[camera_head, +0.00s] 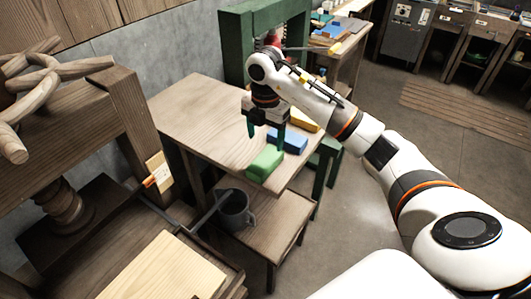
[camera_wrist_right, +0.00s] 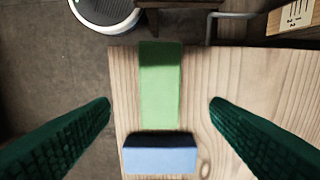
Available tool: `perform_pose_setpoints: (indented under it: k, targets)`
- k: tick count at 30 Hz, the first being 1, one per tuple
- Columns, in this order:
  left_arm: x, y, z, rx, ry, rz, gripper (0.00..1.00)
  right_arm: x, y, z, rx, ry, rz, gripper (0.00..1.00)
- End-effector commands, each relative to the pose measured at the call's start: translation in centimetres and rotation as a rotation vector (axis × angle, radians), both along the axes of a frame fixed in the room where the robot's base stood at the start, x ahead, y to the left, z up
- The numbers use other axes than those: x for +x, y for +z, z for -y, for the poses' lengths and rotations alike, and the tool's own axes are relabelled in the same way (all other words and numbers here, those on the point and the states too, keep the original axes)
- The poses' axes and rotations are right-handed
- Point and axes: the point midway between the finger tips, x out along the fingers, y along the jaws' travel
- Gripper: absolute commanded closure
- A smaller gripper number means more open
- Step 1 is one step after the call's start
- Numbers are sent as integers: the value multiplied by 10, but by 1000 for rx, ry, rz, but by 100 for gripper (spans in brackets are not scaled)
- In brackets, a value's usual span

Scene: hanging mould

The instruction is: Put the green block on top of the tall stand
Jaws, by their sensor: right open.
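The green block (camera_head: 265,163) lies near the front corner of a wooden table (camera_head: 195,105). In the right wrist view the green block (camera_wrist_right: 160,90) lies lengthwise up the picture, in line with the gap between my fingers. My right gripper (camera_head: 267,137) is open and empty, pointing down above the table, just behind the green block in the head view. Its two dark green fingers (camera_wrist_right: 160,105) stand wide apart in the wrist view. I cannot tell for sure which piece is the tall stand. My left gripper is not in view.
A blue block (camera_head: 288,140) lies close behind the green one, and a yellow block (camera_head: 305,119) lies farther back. A lower wooden bench (camera_head: 270,222) with a grey mug (camera_head: 234,208) stands in front. A wooden press (camera_head: 75,190) fills the left. A green frame (camera_head: 235,50) stands behind.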

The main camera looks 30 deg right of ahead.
Motion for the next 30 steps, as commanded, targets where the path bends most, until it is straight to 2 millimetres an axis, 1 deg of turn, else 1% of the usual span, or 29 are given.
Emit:
perform_pose_setpoints:
  k: [1,3,6,14,16,17,19,20,21,23,24,26,27,30]
  targets:
    - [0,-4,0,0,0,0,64,1,8,0,0,0,4,29]
    - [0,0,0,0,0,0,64,1,20,0,-2,1,3,29]
    - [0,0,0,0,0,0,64,0,27,0,-2,0,1,29]
    - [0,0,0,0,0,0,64,0,31,0,1,0,-1,29]
    - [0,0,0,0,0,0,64,0,28,-5,15,15,-1,29]
    - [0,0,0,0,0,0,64,-1,25,-10,32,34,0,29]
    - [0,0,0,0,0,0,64,-2,15,-35,119,115,7,29]
    - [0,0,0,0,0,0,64,-4,9,-51,176,166,15,29]
    - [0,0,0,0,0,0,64,-8,1,-78,275,247,30,29]
    - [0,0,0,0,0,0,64,-19,-7,-127,467,378,68,29]
    - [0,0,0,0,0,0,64,-28,-8,-161,615,459,104,29]
    - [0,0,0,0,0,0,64,-44,0,-208,845,549,177,29]
    - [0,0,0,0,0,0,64,-53,9,-232,982,583,228,29]
    - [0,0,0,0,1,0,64,-69,37,-272,1279,590,363,29]
